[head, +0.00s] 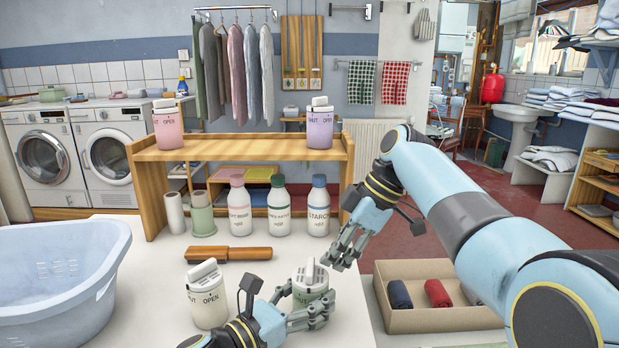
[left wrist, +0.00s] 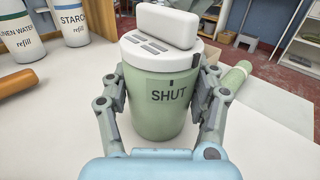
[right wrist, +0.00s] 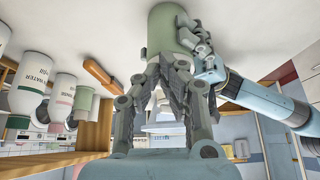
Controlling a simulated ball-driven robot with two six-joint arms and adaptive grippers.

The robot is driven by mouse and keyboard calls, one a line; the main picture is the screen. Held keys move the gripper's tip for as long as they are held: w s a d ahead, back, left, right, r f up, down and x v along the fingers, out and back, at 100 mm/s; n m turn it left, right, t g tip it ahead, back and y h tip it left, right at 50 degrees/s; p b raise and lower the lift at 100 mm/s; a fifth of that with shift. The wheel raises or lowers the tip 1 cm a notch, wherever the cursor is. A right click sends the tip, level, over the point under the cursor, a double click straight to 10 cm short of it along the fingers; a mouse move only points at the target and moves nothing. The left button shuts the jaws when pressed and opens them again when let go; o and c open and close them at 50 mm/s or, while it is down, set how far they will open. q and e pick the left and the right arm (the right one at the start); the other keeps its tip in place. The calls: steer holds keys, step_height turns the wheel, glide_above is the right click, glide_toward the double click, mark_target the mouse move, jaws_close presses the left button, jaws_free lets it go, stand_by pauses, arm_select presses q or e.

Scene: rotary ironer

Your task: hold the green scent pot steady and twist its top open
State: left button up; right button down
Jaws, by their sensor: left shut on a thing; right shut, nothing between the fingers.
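The green scent pot (head: 311,284) stands upright on the white table, with a white slotted top that carries a raised grip bar. My left gripper (head: 307,312) is shut around its body; in the left wrist view a finger presses each side of the pot (left wrist: 158,108). The word SHUT faces that camera, with a dark mark above it. My right gripper (head: 341,262) is just behind and to the right of the top, apart from it. In the right wrist view its fingers (right wrist: 172,65) are closed together and empty, and the pot's green body (right wrist: 165,32) is beyond them.
A white scent pot (head: 206,300) stands close left of the green one. A wooden-handled brush (head: 228,253) and refill bottles (head: 279,211) are behind. A cardboard box (head: 440,318) with rolled cloths is at right, a blue tub (head: 60,275) at left.

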step_height(320, 180, up, 6)
stand_by(0.5)
steer(key=shift+d, duration=0.1)
steer(key=shift+s+d+f, duration=0.1)
steer(key=shift+s+f, duration=0.4)
steer(key=shift+f, duration=0.5)
steer(key=shift+s+f, duration=0.45)
steer(key=shift+f, duration=0.55)
steer(key=shift+s+d+f, duration=0.1)
steer(key=shift+s+f, duration=0.4)
steer(key=shift+f, duration=0.5)
steer(key=shift+w+a, duration=0.2)
steer(key=shift+a, duration=0.4)
steer(key=shift+w+d, duration=0.1)
steer(key=shift+w, duration=0.3)
steer(key=shift+w, duration=0.65)
